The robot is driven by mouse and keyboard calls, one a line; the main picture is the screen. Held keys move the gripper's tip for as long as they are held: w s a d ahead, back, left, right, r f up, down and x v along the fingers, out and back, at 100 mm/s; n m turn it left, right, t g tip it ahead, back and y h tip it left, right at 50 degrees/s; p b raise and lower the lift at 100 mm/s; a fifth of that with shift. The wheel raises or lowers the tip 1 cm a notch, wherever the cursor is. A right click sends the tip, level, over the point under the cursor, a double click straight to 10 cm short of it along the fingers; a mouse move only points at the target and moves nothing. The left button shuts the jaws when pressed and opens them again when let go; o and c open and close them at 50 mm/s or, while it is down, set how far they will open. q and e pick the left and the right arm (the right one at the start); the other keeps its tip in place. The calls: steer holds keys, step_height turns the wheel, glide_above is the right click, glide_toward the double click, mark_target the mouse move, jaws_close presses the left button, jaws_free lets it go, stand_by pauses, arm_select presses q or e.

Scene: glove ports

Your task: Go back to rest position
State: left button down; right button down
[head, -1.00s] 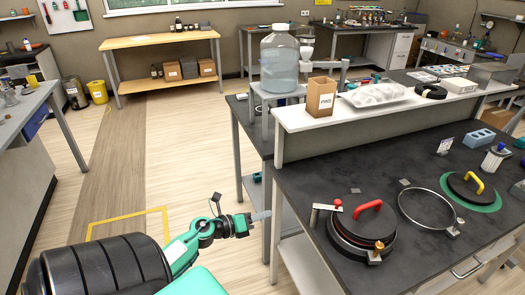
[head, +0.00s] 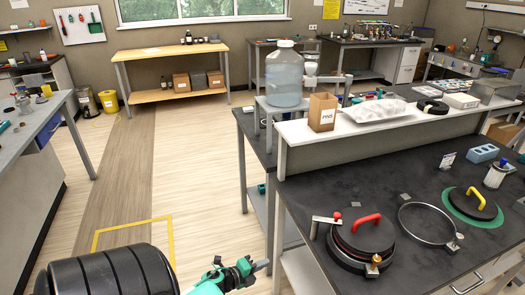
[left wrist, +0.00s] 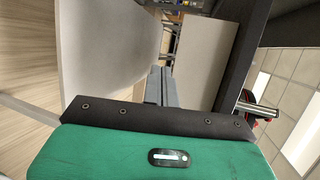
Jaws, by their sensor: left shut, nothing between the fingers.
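My left gripper (head: 262,266) shows at the bottom of the head view, low over the floor and to the left of the dark bench. Its fingers are shut and empty. In the left wrist view the closed grey fingers (left wrist: 158,86) point away past the green wrist housing. My right gripper is in neither view. On the bench (head: 345,185) are a black round cover with a red handle (head: 366,232), an open metal ring (head: 428,222), and a black cover with a yellow handle on a green ring (head: 474,206). The left gripper touches none of these.
The bench's near left edge and leg stand just right of my left gripper. A raised white shelf (head: 300,131) holds a PINS box (head: 322,112) and a bag (head: 374,109). A large bottle (head: 284,75) stands behind. The floor (head: 205,150) to the left is open.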

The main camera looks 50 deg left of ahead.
arm_select(q)
steer(key=shift+f, duration=0.15)
stand_by(0.5)
